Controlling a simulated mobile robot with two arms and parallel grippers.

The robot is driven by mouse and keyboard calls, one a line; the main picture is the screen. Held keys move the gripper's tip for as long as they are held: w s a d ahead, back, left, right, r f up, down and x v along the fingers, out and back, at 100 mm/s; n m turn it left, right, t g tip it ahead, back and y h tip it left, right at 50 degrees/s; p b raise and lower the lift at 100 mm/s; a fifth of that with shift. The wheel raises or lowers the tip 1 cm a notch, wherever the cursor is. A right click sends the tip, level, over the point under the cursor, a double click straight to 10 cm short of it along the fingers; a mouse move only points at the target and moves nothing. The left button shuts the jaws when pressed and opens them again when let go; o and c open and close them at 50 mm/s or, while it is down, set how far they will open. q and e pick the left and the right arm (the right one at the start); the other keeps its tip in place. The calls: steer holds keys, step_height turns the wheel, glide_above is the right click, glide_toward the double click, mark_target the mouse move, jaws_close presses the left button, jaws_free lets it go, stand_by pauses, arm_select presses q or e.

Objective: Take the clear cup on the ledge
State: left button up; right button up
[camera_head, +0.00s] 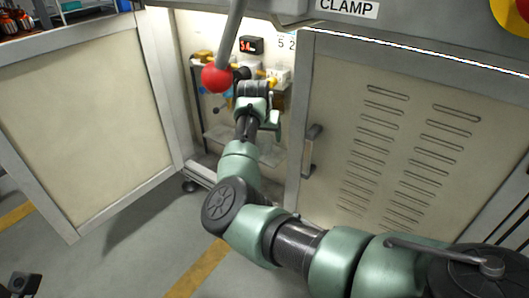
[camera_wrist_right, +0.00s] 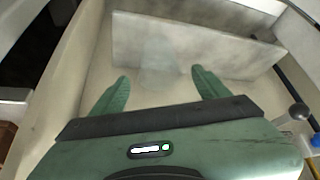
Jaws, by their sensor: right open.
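The clear cup (camera_wrist_right: 158,62) shows faintly in the right wrist view, standing on a pale ledge (camera_wrist_right: 222,50) or just in front of its raised edge; I cannot tell which. It is see-through and its outline is weak. My right gripper (camera_wrist_right: 160,76) is open and empty, with its two green fingers pointing toward the cup, one on each side of it in the picture. The cup looks a little beyond the fingertips. In the head view my right arm reaches into the cabinet opening, and the gripper is mostly hidden by the wrist.
A red ball-ended lever (camera_head: 216,78) hangs just left of my right wrist. A cabinet door with vents and a handle (camera_head: 312,147) stands close on the right, and an open panel (camera_head: 85,120) on the left. A grey knob (camera_wrist_right: 298,112) is right of the gripper.

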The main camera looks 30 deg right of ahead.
steer(key=shift+w+d+f, duration=0.15)
steer(key=shift+f, duration=0.25)
steer(key=shift+r, duration=0.1)
jaws_close()
